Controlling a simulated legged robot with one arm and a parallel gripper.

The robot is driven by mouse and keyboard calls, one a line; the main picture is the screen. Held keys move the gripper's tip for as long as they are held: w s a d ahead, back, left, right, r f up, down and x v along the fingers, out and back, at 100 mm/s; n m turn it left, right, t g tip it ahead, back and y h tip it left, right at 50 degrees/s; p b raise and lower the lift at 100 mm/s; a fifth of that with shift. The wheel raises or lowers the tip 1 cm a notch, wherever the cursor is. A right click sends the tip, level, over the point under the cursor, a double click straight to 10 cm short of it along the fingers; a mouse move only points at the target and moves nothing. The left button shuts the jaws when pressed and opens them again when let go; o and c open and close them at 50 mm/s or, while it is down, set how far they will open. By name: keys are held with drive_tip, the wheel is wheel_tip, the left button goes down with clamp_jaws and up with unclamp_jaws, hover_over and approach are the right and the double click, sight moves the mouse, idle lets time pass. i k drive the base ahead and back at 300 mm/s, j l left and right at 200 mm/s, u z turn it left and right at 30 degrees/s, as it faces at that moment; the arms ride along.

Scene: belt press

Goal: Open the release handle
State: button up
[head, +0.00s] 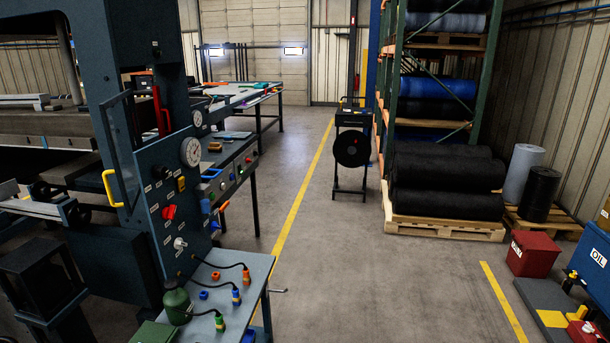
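The press stands at the left of the head view, with a blue control panel (160,225) facing the aisle. A red upright handle (159,112) is beside the press column, above the panel. A yellow D-shaped handle (112,189) is at the panel's left, on a clear guard door. The panel also carries a red rotary knob (169,212) and a grey valve lever (180,244). No label readable here tells which one is the release handle. My gripper is not in view.
A small blue-grey table (250,275) with hoses and coloured connectors stands before the panel. A pallet of black rolls (440,230) and a black reel stand (351,150) are to the right. Red boxes (531,253) are at far right. The middle floor aisle (350,270) is clear.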

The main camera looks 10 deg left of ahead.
sight(222, 207)
drive_tip(key=i+l+u, duration=0.2)
drive_tip(key=i+u, duration=0.25)
drive_tip(key=i+l+u, duration=0.45)
drive_tip(key=i, duration=0.15)
drive_tip(key=i+l+u, duration=0.45)
drive_tip(key=i+l, duration=1.1)
drive_tip(key=i, duration=0.25)
drive_tip(key=i+l, duration=0.55)
drive_tip(key=i+l+z, duration=0.05)
drive_tip(key=i, duration=0.05)
